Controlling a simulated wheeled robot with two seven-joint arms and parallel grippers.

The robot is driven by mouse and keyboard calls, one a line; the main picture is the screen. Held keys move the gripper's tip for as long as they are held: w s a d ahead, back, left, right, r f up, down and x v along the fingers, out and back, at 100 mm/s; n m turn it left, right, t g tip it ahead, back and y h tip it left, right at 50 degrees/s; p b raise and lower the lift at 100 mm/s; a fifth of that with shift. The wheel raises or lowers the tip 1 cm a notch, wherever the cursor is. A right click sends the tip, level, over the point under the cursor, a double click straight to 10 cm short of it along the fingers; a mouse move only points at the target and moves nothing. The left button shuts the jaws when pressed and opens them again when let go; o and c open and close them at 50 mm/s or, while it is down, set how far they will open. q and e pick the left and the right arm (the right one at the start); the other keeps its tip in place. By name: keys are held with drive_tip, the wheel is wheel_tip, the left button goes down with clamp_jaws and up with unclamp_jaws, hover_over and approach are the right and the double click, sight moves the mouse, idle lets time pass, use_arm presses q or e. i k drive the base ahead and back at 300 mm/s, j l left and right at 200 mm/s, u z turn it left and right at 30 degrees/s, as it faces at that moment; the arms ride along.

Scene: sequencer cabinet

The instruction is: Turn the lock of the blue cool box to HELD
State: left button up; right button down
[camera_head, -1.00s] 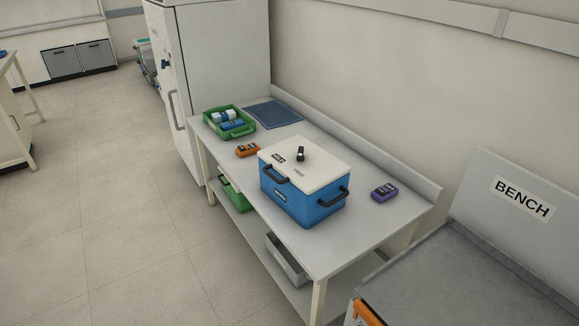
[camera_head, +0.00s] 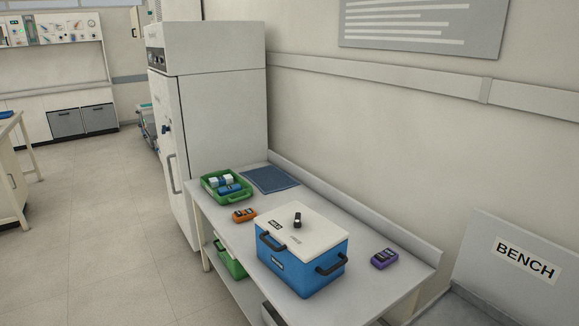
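The blue cool box (camera_head: 290,270) stands on the grey side table, with its white lid (camera_head: 318,234) closed. A small black lock knob with a pale tip (camera_head: 297,220) sits on top of the lid. Neither of my grippers shows in the head view.
The grey table (camera_head: 364,248) also holds an orange device (camera_head: 244,215), a purple device (camera_head: 384,258), a green tray (camera_head: 240,197) with blue and white items, and a dark blue mat (camera_head: 270,179). A tall white cabinet (camera_head: 222,120) stands behind left. The floor (camera_head: 110,230) at left is clear.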

sight(298, 223)
drive_tip(key=i+z, duration=0.25)
drive_tip(key=z, duration=0.15)
drive_tip(key=i+j+z, duration=0.1)
drive_tip(key=z, duration=0.25)
drive_tip(key=i+j+z, duration=0.2)
drive_tip(key=i+z, duration=0.2)
drive_tip(key=k, duration=0.05)
